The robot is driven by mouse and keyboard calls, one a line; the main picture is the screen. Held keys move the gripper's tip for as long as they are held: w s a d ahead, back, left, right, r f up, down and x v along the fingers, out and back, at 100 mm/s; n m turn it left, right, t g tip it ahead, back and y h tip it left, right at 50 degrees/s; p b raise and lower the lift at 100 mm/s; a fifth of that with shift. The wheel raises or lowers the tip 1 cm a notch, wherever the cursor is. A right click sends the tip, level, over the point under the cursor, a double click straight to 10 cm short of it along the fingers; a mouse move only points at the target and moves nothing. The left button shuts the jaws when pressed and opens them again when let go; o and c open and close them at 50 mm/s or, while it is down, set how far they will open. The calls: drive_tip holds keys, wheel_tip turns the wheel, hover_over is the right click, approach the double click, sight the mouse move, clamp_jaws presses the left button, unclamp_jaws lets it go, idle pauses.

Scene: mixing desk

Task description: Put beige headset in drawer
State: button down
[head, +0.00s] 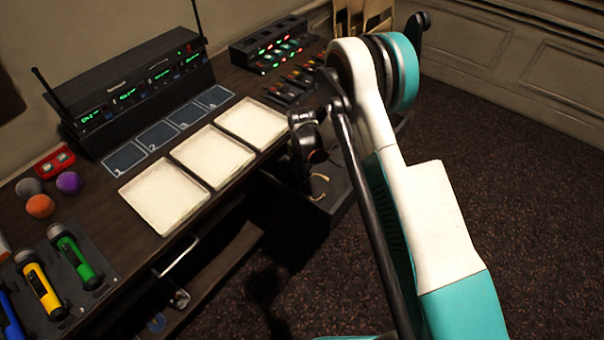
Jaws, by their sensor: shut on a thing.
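My gripper (306,142) is partly hidden by its own dark links and hangs over the front edge of the desk. A thin beige curved piece, seemingly part of the beige headset (321,184), shows just below it. The rest of the headset is dark or hidden, and the grip itself is hard to make out. An open drawer (338,202) sticks out from the desk below my gripper. The headset piece is over or inside this drawer; I cannot tell whether it touches the bottom. My arm hides the drawer's right side.
Three white trays (213,156) lie along the desk's front edge, with numbered dark pads behind them. A black radio receiver rack (140,85) and a lit charger (273,45) stand at the back. Coloured microphones (42,290) lie at front left. Carpet at right is clear.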

drive_tip(key=c, duration=1.5)
unclamp_jaws()
drive_tip(key=o, duration=0.4)
drive_tip(key=shift+r, duration=0.15)
drive_tip(key=shift+r+p, duration=1.2)
drive_tip(key=shift+r, duration=2.2)
